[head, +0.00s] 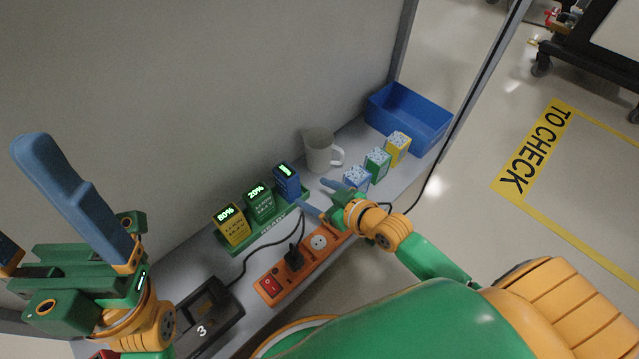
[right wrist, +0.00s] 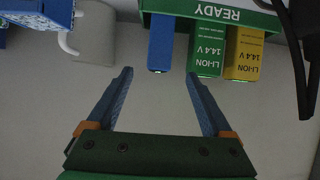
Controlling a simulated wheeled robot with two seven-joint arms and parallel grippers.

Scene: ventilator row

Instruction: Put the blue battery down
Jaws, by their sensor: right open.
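The blue battery (head: 288,182) stands upright at the right end of the green READY holder (head: 262,232), beside the green battery (head: 260,204) and the yellow battery (head: 232,226). Its small lit display is too small to read. My right gripper (head: 314,193) is open and empty in front of it. In the right wrist view the blue battery (right wrist: 161,45) lies just beyond the gap between the fingertips of the right gripper (right wrist: 160,73), with no visible contact. My left gripper (head: 20,195) is large at the left edge, fingers spread, one partly out of frame.
A mug (head: 319,152), several patterned boxes (head: 377,163) and a blue bin (head: 408,118) stand to the right on the shelf. An orange power strip (head: 300,262) with a plugged cable and a black dock marked 3 (head: 205,322) lie in front. A grey panel (head: 200,90) rises behind.

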